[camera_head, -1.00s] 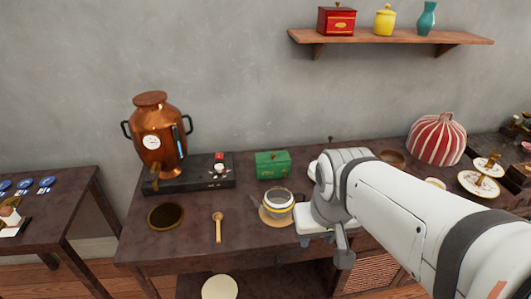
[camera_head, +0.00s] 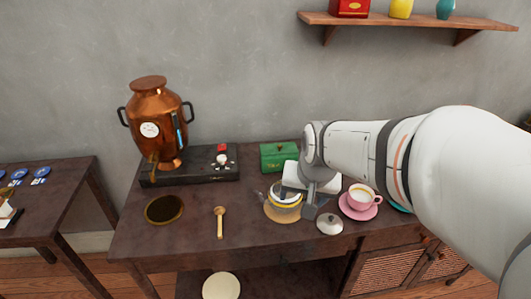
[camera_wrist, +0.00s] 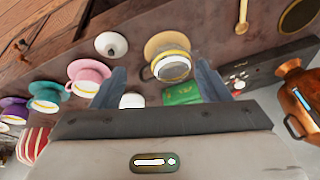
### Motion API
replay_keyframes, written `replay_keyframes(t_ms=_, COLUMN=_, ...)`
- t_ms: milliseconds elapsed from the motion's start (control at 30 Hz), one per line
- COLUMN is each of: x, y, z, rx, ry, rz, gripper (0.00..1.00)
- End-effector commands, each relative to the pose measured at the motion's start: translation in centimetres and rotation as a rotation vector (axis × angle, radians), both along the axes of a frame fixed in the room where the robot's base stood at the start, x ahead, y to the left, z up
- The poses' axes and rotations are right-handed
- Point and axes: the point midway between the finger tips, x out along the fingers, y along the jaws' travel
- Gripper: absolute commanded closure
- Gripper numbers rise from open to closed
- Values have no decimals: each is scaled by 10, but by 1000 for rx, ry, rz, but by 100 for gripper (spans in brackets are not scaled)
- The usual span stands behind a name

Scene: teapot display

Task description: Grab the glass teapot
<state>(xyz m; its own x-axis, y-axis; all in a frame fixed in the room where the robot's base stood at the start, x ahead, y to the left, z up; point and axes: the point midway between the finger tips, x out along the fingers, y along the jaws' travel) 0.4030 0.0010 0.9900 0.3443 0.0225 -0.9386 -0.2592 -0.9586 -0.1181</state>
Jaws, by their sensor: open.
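The glass teapot (camera_head: 284,199) stands on a round tan coaster (camera_head: 283,215) near the front middle of the dark table. It has a yellow band around its top and no lid on it. In the wrist view the teapot (camera_wrist: 173,67) is ahead of my gripper (camera_wrist: 161,73), between the lines of the two spread fingers, a little nearer the right one. Its dark handle (camera_wrist: 145,73) points left there. My gripper is open and empty. In the head view my wrist partly covers the area just behind and right of the teapot, and contact cannot be told.
A white lid (camera_head: 329,224) lies right of the teapot, near a pink cup (camera_head: 361,194) on a saucer. A green box (camera_head: 279,157) stands behind. A wooden spoon (camera_head: 220,221) lies left, with a copper urn (camera_head: 158,125) farther left. More cups line up in the wrist view.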

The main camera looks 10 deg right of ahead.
Motion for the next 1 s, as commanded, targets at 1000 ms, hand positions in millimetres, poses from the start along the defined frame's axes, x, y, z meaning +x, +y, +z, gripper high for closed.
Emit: replay_keyframes(t_ms=1000, x=170, y=-4, z=-179, rx=186, ry=-155, rz=-400, gripper=0)
